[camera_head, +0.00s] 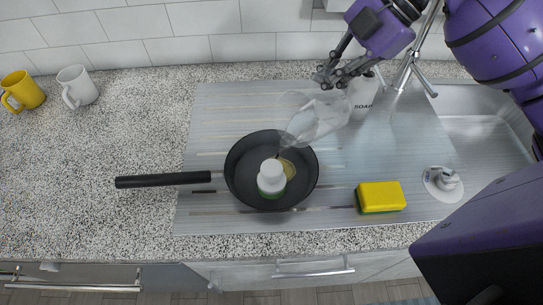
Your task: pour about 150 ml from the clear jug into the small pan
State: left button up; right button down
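The clear jug (322,120) is tilted, its mouth end toward the lower left, above the upper right rim of the small pan. My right gripper (330,80) is at the jug's upper end and appears shut on it, holding it up. The small black pan (242,183) sits on the metal drainboard, its handle (164,180) pointing left. A white-topped item with a green base (271,178) stands in or over the pan. The jug's fill level is not clear. My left gripper is out of view.
A yellow sponge (381,196) and a drain fitting (443,183) lie to the right. A yellow mug (24,92) and a white mug (77,87) stand far left. The counter between mugs and pan is clear.

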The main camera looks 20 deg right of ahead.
jog(key=shift+s+a+r+h, duration=0.1)
jog(key=shift+a+r+h, duration=0.1)
jog(key=shift+r+h, duration=0.1)
dwell(0.4)
jog(key=shift+d+f, duration=0.1)
jog(key=shift+f, duration=0.05)
jog(key=shift+w+d+f+g+y, duration=0.2)
jog(key=shift+d+f+g+y, duration=0.15)
jog(key=shift+f+y, duration=0.3)
jog(key=d+y, duration=0.1)
jog(key=y+p, duration=0.1)
jog(key=shift+w+d+r+m+g+y, duration=0.1)
jog(key=shift+w+d+m+g+y, duration=0.15)
jog(key=shift+w+d+m+y, duration=0.15)
jog(key=shift+w+d+y, duration=0.1)
jog(key=shift+d+y, duration=0.15)
jog(key=shift+y, duration=0.1)
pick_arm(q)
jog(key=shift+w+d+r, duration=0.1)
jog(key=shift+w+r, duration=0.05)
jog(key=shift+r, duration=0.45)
pick_arm(e)
jog(key=shift+d+r+g+y, duration=0.2)
jog(key=shift+g+y, duration=0.1)
jog(key=shift+y, duration=0.1)
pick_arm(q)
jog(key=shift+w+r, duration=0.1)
pick_arm(e)
jog(key=shift+w, duration=0.1)
